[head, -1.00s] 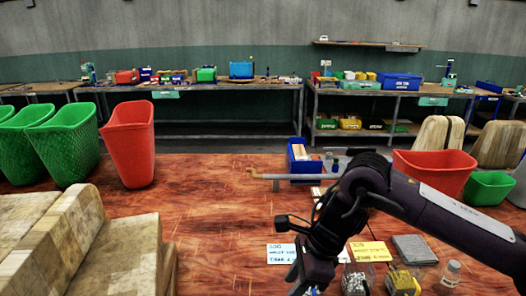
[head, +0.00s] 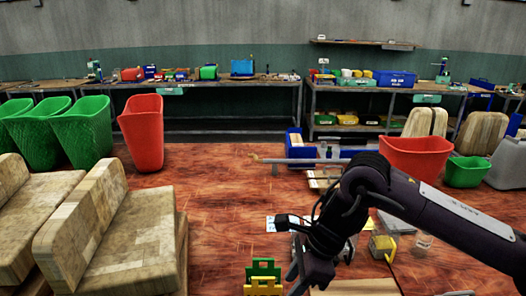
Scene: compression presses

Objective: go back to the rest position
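My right arm (head: 440,205) reaches in from the right, dark with a pale label on its upper link. Its gripper (head: 297,278) hangs low over the front of the red-brown wooden table (head: 220,200). The fingers are small and partly cut off by the lower edge, so I cannot tell whether they are open or hold anything. My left gripper is not in view.
A green and yellow item (head: 262,278) stands left of my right gripper. A yellow item (head: 383,246) and a clear bottle (head: 424,240) lie right of it.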

